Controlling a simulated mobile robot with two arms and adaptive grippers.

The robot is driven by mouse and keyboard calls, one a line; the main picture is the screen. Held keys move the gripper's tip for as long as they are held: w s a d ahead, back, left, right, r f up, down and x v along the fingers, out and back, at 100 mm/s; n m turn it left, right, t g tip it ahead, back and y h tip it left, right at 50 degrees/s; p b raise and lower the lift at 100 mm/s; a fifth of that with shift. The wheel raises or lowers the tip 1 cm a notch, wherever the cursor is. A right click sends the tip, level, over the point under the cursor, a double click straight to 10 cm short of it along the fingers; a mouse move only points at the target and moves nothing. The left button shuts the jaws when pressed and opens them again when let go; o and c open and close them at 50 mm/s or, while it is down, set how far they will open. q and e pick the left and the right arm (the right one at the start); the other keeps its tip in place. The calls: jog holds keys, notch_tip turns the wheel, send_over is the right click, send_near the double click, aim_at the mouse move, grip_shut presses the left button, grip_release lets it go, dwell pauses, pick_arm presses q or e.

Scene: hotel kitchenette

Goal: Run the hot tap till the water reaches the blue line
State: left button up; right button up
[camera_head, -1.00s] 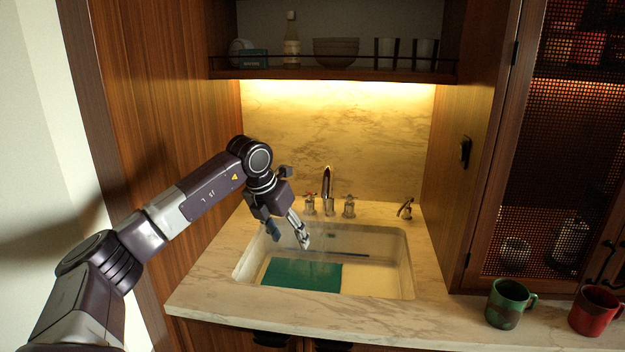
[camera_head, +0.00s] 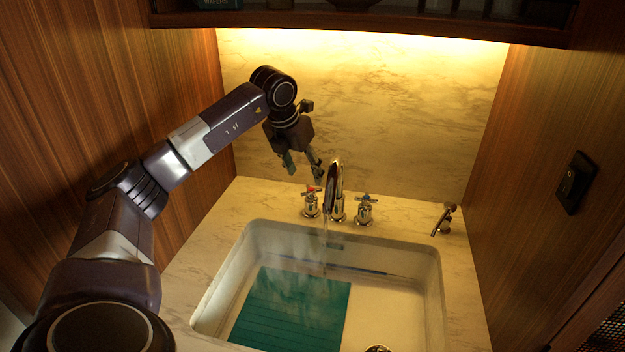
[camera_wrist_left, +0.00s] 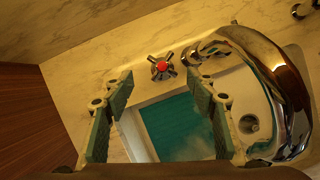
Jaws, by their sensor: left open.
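The hot tap handle (camera_head: 311,201), a cross with a red centre, stands left of the chrome spout (camera_head: 333,190). A thin stream of water (camera_head: 325,240) falls from the spout, with faint steam over the white sink (camera_head: 214,298). The blue line (camera_head: 362,270) runs along the sink's back inner wall; I cannot tell exactly where the water surface meets it. My left gripper (camera_head: 302,177) is open and empty, just above and behind the hot handle in the head view. In the left wrist view the red-centred handle (camera_wrist_left: 161,67) shows beyond its fingertips (camera_wrist_left: 160,80), apart from them.
A blue-centred handle (camera_head: 365,209) stands right of the spout, and a small dispenser (camera_head: 443,219) farther right. A teal ridged mat (camera_head: 293,308) lies in the sink, left of the drain (camera_head: 378,349). Wood walls flank the counter; a shelf (camera_head: 360,22) hangs above.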

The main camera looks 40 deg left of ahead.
aim_at(310, 189)
pick_arm(q)
jog(key=shift+w+d+f+p, duration=0.1)
jog(key=shift+f+p, duration=0.05)
jog(key=shift+f, duration=0.4)
jog(key=shift+w+d+f+p, duration=0.1)
jog(key=shift+f+p, duration=0.05)
jog(key=shift+f, duration=0.4)
jog(key=x, duration=0.4)
jog(key=shift+a+r+p, duration=0.1)
jog(key=shift+a+p, duration=0.05)
jog(key=shift+p, duration=0.25)
jog(key=shift+w+f, duration=0.25)
jog(key=shift+f, duration=0.1)
jog(key=shift+s, duration=0.1)
pick_arm(e)
jog(key=shift+d+r, duration=0.35)
jog(key=shift+r, duration=0.45)
pick_arm(q)
jog(key=shift+c, duration=0.7)
pick_arm(e)
jog(key=shift+a, duration=0.1)
pick_arm(q)
jog(key=c, duration=1.1)
pick_arm(e)
jog(key=shift+s+a, duration=0.25)
jog(key=shift+s, duration=0.05)
